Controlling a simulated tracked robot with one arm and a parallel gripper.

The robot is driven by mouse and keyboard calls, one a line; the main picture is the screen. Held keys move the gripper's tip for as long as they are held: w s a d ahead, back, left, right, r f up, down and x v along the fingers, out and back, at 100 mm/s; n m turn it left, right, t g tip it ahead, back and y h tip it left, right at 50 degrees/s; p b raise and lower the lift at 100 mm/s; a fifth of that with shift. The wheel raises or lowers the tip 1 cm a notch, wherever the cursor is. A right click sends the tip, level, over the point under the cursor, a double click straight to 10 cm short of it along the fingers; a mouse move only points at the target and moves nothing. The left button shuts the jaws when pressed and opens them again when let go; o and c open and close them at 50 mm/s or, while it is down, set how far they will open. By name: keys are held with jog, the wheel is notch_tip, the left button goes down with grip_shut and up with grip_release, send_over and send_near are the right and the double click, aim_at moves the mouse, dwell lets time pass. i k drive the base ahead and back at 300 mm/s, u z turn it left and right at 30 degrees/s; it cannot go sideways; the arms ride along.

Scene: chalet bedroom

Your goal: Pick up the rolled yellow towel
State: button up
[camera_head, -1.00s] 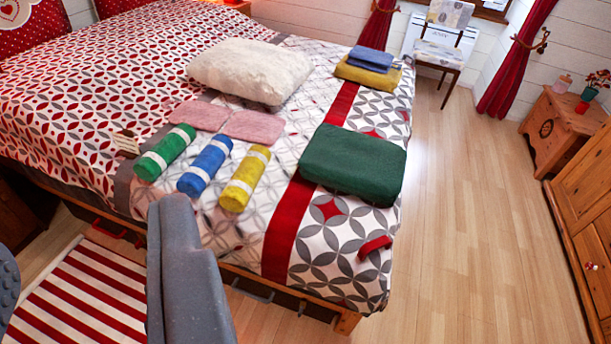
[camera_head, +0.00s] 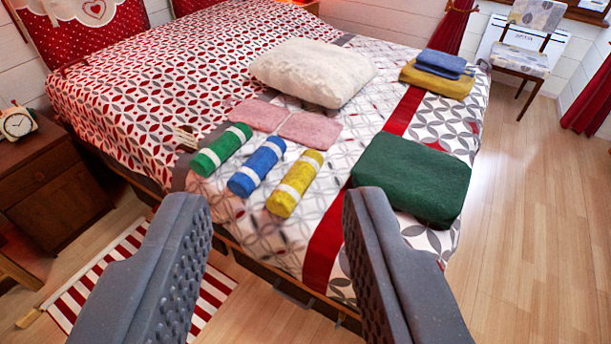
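The rolled yellow towel (camera_head: 294,184) lies on the bed with a white band around its middle. It is the rightmost of three rolled towels; the blue roll (camera_head: 257,167) and the green roll (camera_head: 222,149) lie to its left. My gripper (camera_head: 275,205) is open, its two grey fingers wide apart with nothing between them. The fingers are in the foreground, short of the bed's near edge, and the yellow roll shows beyond them, between the fingers in the picture. The gripper does not touch it.
On the bed (camera_head: 325,245) are a dark green folded blanket (camera_head: 412,178) right of the yellow roll, pink cloths (camera_head: 310,128), a white pillow (camera_head: 312,70), and folded blue and yellow cloths (camera_head: 440,72). A nightstand (camera_head: 45,185) stands left. Open wooden floor (camera_head: 530,220) lies right.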

aim_at(283, 201)
jog(key=i, duration=0.9)
jog(key=u, duration=0.05)
